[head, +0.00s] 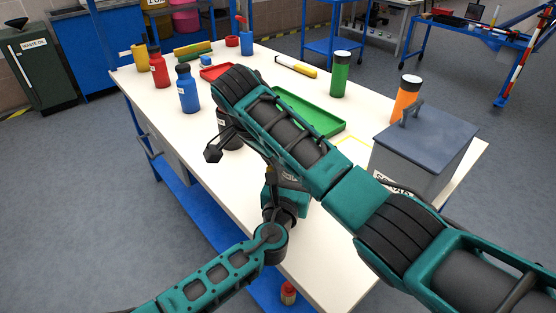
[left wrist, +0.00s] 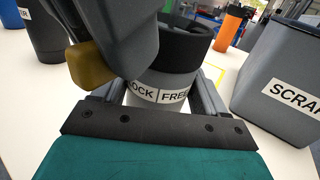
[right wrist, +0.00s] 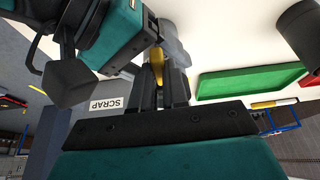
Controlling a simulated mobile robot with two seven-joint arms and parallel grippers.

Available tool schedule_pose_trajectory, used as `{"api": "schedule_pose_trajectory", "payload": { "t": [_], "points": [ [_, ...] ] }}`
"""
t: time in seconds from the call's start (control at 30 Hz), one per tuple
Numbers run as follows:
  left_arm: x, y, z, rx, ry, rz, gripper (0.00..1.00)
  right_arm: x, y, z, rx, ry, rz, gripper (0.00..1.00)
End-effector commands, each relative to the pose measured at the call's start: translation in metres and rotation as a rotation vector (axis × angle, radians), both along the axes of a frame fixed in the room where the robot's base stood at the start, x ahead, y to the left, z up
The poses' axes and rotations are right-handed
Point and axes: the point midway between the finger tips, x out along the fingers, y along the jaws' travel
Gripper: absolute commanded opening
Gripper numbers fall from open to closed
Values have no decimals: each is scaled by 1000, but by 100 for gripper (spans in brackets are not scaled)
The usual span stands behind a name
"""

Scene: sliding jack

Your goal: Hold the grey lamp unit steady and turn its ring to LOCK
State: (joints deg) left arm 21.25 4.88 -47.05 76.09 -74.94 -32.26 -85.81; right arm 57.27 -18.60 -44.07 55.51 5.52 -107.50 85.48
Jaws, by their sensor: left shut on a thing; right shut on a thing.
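The grey lamp unit (left wrist: 190,75) stands upright on the table in the left wrist view, with a dark ring on top and a white band reading LOCK and FREE. My left gripper (left wrist: 160,95) is shut on its lower body, one finger on each side. My right gripper (right wrist: 162,85) is shut on a yellow tab (right wrist: 157,60) beside the lamp unit; the tab's end also shows in the left wrist view (left wrist: 91,70). The ring's pointer is not clear, so I cannot tell its setting. In the head view my arms hide the lamp unit.
A grey SCRAP bin (head: 420,150) stands at the table's right. A green tray (head: 310,112), green bottle (head: 340,75) and orange bottle (head: 406,100) are behind my right arm. Blue (head: 187,92) and red (head: 157,68) bottles stand at left. The white table (head: 215,165) is bare at front left.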

Motion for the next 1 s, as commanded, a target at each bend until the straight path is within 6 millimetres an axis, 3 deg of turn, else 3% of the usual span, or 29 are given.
{"api": "schedule_pose_trajectory", "payload": {
  "t": [0.63, 0.67, 0.7, 0.9, 1.0],
  "points": [
    [0, 1, -1, 1, 2, 3, 32, 4, 0, 1, -5, -8, -51, 0],
    [0, 1, -1, 1, 2, 3, 32, 4, 0, 1, -5, -8, -51, 17],
    [0, 1, -1, 1, 2, 3, 32, 4, 0, 1, -5, -7, -50, 21],
    [0, 1, -1, 1, 2, 2, 32, 3, 1, 0, -3, -4, -48, 40],
    [0, 1, -1, 1, 2, 2, 32, 3, 2, 0, -3, -3, -48, 40]
  ]
}}
